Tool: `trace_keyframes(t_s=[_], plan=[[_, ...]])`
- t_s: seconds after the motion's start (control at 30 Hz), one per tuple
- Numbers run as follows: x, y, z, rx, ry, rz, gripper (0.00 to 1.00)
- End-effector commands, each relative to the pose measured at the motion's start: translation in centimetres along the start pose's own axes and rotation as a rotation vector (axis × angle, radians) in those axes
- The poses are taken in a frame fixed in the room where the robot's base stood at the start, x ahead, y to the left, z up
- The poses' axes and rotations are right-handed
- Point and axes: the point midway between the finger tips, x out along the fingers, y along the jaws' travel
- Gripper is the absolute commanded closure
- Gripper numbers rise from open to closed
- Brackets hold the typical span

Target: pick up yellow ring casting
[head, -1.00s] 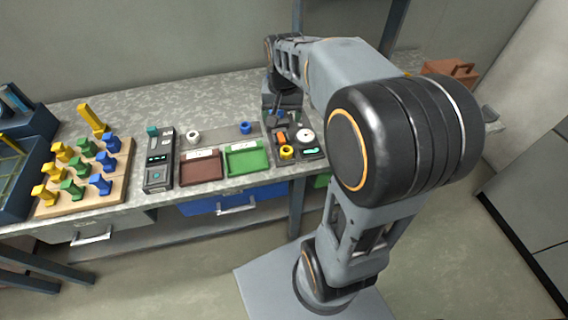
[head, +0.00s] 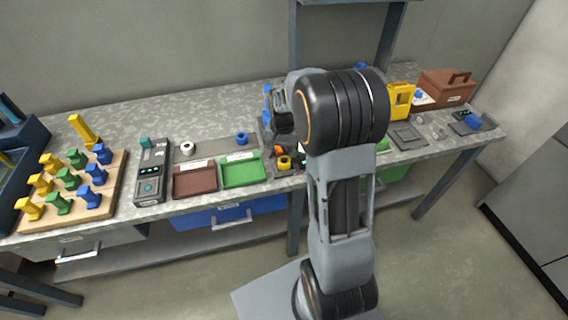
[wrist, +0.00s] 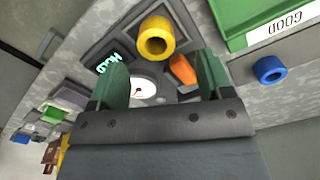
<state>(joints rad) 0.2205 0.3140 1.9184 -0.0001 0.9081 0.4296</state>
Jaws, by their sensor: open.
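The yellow ring casting (head: 284,162) sits on the dark gauge fixture at the bench's front edge, right of the green tray. In the wrist view the yellow ring casting (wrist: 155,37) appears just beyond the fingertips, with its dark hole facing the camera. My gripper (wrist: 162,72) is open, its two green fingers apart with nothing held. The ring lies ahead of the gap, apart from both fingers. In the head view my arm hides most of my gripper.
An orange part (wrist: 183,69) and a round white dial (wrist: 143,88) are close to my fingers. The green tray (head: 242,171), brown tray (head: 195,180) and blue ring (head: 241,139) are left of the fixture. A yellow frame (head: 400,100) stands to the right.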

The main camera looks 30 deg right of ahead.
Motion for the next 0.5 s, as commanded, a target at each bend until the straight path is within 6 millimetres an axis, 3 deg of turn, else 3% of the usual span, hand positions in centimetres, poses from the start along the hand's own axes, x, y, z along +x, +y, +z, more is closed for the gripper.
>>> trace_keyframes(t_s=[0.3,0.5], plan=[[4.0,0.5,0.1,0.0,-0.004,0.001,0.27],[5.1,0.4,0.1,0.0,-0.003,0.0,0.27]])
